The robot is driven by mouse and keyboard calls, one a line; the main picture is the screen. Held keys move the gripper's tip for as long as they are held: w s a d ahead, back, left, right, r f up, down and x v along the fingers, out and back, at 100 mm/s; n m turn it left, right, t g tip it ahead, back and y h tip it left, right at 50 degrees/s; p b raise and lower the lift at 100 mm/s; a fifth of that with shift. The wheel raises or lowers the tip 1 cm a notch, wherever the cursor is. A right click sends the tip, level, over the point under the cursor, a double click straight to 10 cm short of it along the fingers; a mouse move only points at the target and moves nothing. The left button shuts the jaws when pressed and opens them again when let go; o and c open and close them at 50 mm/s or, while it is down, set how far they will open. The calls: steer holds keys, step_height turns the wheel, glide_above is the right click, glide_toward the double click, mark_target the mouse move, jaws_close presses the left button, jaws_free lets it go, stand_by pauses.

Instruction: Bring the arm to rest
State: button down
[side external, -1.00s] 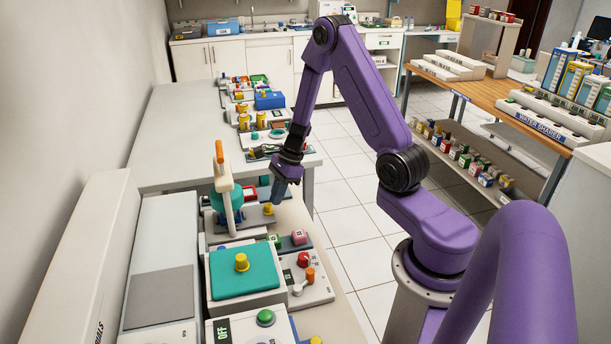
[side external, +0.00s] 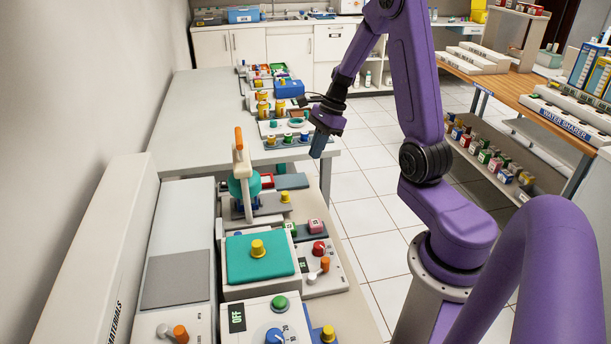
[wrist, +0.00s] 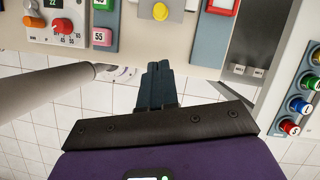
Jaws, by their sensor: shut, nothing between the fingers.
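My gripper (side external: 319,146) hangs from my purple arm at the right edge of the white bench.
A teal-topped box with a yellow knob (side external: 257,248) and a teal device with an orange-tipped lever (side external: 241,170) stand on the bench. A wooden-topped shelf (side external: 520,90) stands at right. Tiled floor (side external: 375,185) is open between.

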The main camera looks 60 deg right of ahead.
steer(key=s+a+r+n+g+h, duration=0.1)
steer(key=s+a+r+n, duration=0.15)
steer(key=a+n, duration=0.6)
steer(key=s+a+r+n+g, duration=0.2)
steer(key=s+a+n, duration=0.2)
steer(key=a+n, duration=0.5)
steer(key=s+a+r+n+h, duration=0.1)
steer(key=s+a+n, duration=0.2)
steer(key=s+n, duration=0.5)
steer(key=s+a+r+n+t+h, duration=0.1)
steer(key=s+a+r+n, duration=0.1)
steer(key=s+n, duration=0.7)
steer(key=shift+s+a+n, duration=0.15)
steer(key=shift+a+n, duration=0.45)
steer(key=shift+n, duration=0.05)
